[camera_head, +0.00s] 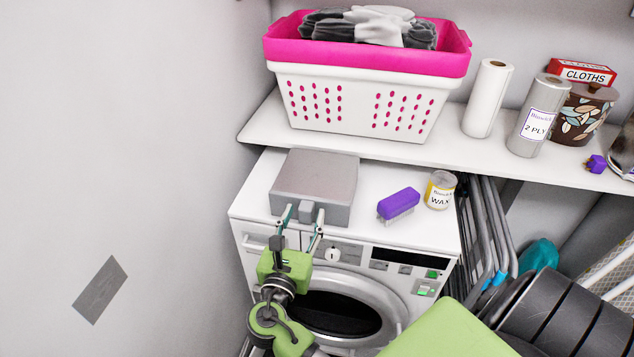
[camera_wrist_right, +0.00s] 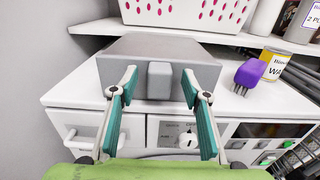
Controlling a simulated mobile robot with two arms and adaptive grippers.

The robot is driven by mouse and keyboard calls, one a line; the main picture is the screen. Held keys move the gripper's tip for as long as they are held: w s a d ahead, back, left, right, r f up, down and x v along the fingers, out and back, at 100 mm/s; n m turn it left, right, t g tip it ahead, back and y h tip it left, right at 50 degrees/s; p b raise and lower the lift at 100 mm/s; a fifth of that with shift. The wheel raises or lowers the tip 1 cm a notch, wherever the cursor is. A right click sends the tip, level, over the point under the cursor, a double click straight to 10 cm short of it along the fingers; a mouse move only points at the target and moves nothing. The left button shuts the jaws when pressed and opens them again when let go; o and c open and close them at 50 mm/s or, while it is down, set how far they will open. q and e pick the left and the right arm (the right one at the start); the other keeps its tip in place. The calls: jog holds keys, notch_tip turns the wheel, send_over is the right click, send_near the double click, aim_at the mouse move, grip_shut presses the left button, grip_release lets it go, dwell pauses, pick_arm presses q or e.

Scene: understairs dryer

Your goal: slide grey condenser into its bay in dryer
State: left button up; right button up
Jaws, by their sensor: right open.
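The grey condenser (camera_head: 315,180) is a flat box lying on top of the white dryer (camera_head: 400,237), at its left side. A small grey handle block (camera_wrist_right: 160,80) sticks out of its front face. My right gripper (camera_head: 303,214) is open in front of the condenser, with one teal finger on each side of the handle. In the right wrist view gaps show between the fingers and the handle. The condenser's bay cannot be made out in either view. My left gripper is not in view.
A purple brush (camera_head: 398,203) and a wax tin (camera_head: 440,190) stand right of the condenser. A shelf (camera_head: 375,150) behind holds a laundry basket (camera_head: 360,105) and paper rolls (camera_head: 488,98). Folded metal frames (camera_head: 490,235) stand close at the dryer's right; a wall is at left.

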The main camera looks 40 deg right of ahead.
jog(key=shift+x, duration=1)
grip_shut()
jog(key=shift+r, duration=0.1)
